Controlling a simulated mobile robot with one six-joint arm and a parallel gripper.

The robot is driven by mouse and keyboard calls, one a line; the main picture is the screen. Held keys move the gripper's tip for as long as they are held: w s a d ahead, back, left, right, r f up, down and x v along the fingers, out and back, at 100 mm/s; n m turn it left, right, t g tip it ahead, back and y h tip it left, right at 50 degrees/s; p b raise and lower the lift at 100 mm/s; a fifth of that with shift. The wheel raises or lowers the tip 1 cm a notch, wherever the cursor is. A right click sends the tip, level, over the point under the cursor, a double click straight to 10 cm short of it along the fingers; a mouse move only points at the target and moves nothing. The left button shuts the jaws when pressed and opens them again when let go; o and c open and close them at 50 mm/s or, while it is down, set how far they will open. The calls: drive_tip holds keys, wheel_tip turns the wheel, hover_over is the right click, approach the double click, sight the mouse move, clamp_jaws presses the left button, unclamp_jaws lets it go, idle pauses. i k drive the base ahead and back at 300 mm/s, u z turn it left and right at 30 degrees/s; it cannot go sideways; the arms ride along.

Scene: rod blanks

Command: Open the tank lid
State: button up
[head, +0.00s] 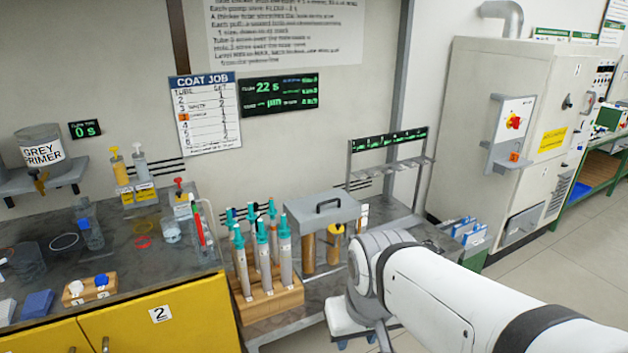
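A grey box-like lid (322,214) with a dark handle on top stands at the middle of the bench, behind and right of the rod rack. It looks level and shut. What it covers is hard to make out; brown cylinders (308,254) show just below its front edge. My arm reaches in from the right and bends down in front of the bench, to the right of the lid. My gripper's fingers cannot be made out in the head view. Nothing of mine touches the lid.
A wooden rack (270,303) of teal-capped rods stands close left of the lid. A metal rack frame (350,165) rises behind it on the right. Open floor (570,265) lies at the right.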

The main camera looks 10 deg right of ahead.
sight(312, 213)
drive_tip(key=z, duration=0.5)
drive_tip(key=i, duration=1.85)
drive_tip(key=u, duration=0.35)
drive_tip(key=k, duration=0.65)
drive_tip(key=u, duration=0.25)
drive_tip(key=i, duration=0.7)
drive_tip(key=z, duration=0.2)
